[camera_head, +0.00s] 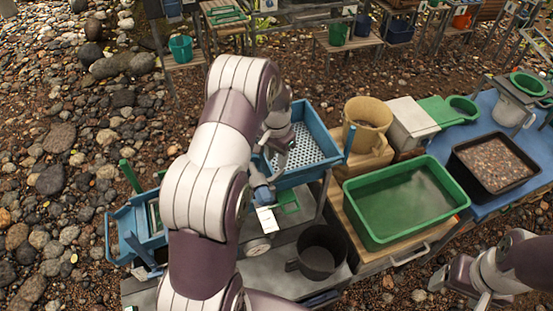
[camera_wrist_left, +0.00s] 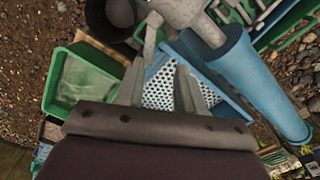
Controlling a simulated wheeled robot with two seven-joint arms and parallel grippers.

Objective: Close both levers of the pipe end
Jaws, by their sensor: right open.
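The pipe end (camera_wrist_left: 182,10) is a grey fitting at the top of the left wrist view, joined to a thick blue hose (camera_wrist_left: 245,70). A grey lever (camera_wrist_left: 151,36) sticks out from its left side, close to my left fingertips. A second lever cannot be made out clearly. My left gripper (camera_wrist_left: 160,66) is open, with nothing between its fingers. In the head view my left gripper (camera_head: 276,150) is over the blue highbanker, and my arm hides much of the pipe. My right gripper (camera_head: 468,280) is open and empty at the lower right.
A blue perforated tray (camera_head: 300,150) lies behind the left gripper. A black bucket (camera_head: 320,252), a green basin (camera_head: 400,203), a tan bucket (camera_head: 367,118) and a black gravel pan (camera_head: 494,163) stand to the right. Stony ground (camera_head: 60,140) is at left.

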